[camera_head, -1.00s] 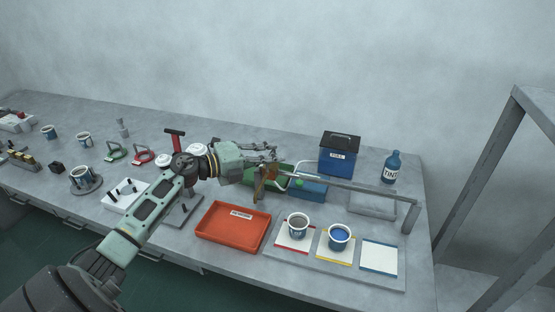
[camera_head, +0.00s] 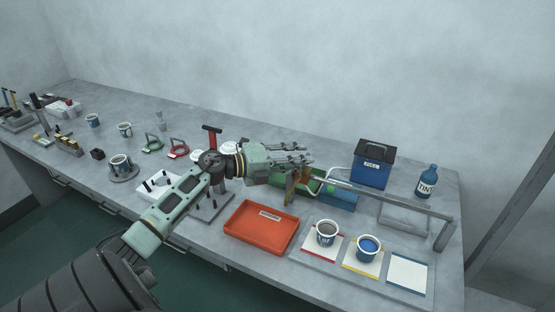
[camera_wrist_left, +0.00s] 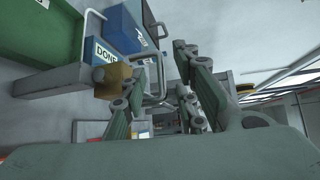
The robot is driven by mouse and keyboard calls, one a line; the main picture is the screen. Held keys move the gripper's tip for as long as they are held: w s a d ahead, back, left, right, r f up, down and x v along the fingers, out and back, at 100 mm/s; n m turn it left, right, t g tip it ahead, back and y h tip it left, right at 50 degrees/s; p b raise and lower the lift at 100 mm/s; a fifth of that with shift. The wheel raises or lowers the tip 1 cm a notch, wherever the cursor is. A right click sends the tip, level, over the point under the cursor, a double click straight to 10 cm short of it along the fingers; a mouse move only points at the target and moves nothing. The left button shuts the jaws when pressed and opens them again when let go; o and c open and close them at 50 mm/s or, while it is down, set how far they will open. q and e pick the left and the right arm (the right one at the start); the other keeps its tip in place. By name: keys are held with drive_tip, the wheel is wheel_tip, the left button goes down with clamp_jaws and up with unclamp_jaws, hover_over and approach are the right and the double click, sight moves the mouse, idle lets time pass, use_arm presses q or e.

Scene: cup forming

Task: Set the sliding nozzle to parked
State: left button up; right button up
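The sliding nozzle seems to be the brown block (camera_head: 291,187) near the left end of the grey rail (camera_head: 385,195) in the head view. In the left wrist view the brown block (camera_wrist_left: 112,80) shows at the left, by the rail's bar (camera_wrist_left: 48,82). My left gripper (camera_head: 308,155) is just above and behind the block in the head view. In the left wrist view its fingers (camera_wrist_left: 160,62) are spread with a gap between them. The block lies beside the left finger, not between the fingers; contact cannot be told. My right gripper is not in view.
An orange tray (camera_head: 262,228) lies in front of the rail. Two cups (camera_head: 327,234) stand on coloured mats at the front right. A blue box (camera_head: 373,163), a TINT bottle (camera_head: 427,182) and a green bin (camera_head: 308,188) are behind or beside the rail. Several small tools stand at the left.

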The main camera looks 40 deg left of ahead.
use_arm(q)
drive_tip(key=v, duration=1)
drive_tip(key=shift+s+a, duration=0.2)
drive_tip(key=shift+s, duration=0.05)
